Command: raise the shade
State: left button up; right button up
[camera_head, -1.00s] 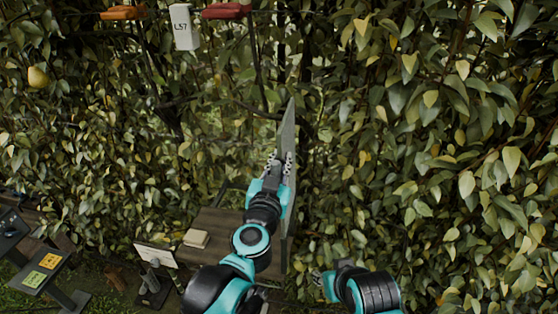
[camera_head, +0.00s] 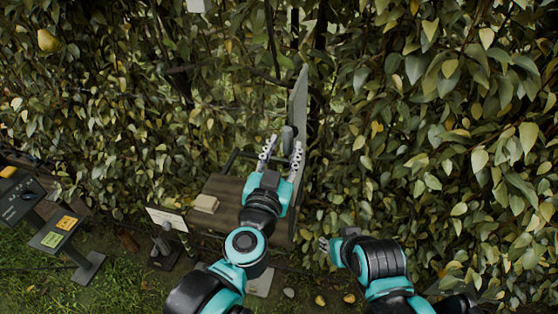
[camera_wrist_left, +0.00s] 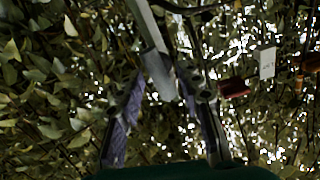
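A thin grey panel (camera_head: 299,98), seen nearly edge-on, stands upright in front of the hedge; I cannot tell for sure that it is the shade. A short grey cylinder (camera_head: 287,138) is beside its lower part, and also shows in the left wrist view (camera_wrist_left: 160,78). My left gripper (camera_head: 282,148) is open, its fingers spread on either side of the cylinder's near end with gaps. In the left wrist view the open fingers (camera_wrist_left: 165,105) stand below and beside that end. My right gripper (camera_head: 324,248) is low at centre right, its fingers small and unclear.
A brown wooden box (camera_head: 225,188) with a pale block (camera_head: 205,203) on top stands left of my left gripper. A white sign (camera_head: 166,218) and dark control panels (camera_head: 55,232) are at lower left. A pear (camera_head: 47,40) hangs at upper left. Dense leaves fill the right.

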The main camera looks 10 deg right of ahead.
pick_arm(q)
jog(key=v, duration=0.4)
jog(key=shift+s, duration=0.15)
dwell(0.4)
jog(key=s+a+f+g+h+b, duration=0.1)
jog(key=a+f+g+b, duration=0.15)
jog(key=f+b, duration=0.95)
jog(key=s+a+f+g+b, duration=0.1)
jog(key=a+f+g+b, duration=0.15)
jog(key=f+b, duration=0.95)
jog(key=s+a+f+n+g+y+b, duration=0.2)
jog(key=a+f, duration=0.6)
jog(key=f, duration=0.5)
jog(key=s+a+f+n+g+y+b, duration=0.3)
jog(key=a+f, duration=0.6)
jog(key=f, duration=0.5)
jog(key=shift+s+a+f+n+y+b, duration=0.35)
jog(key=shift+s+y+b, duration=0.25)
jog(key=shift+y+b, duration=0.55)
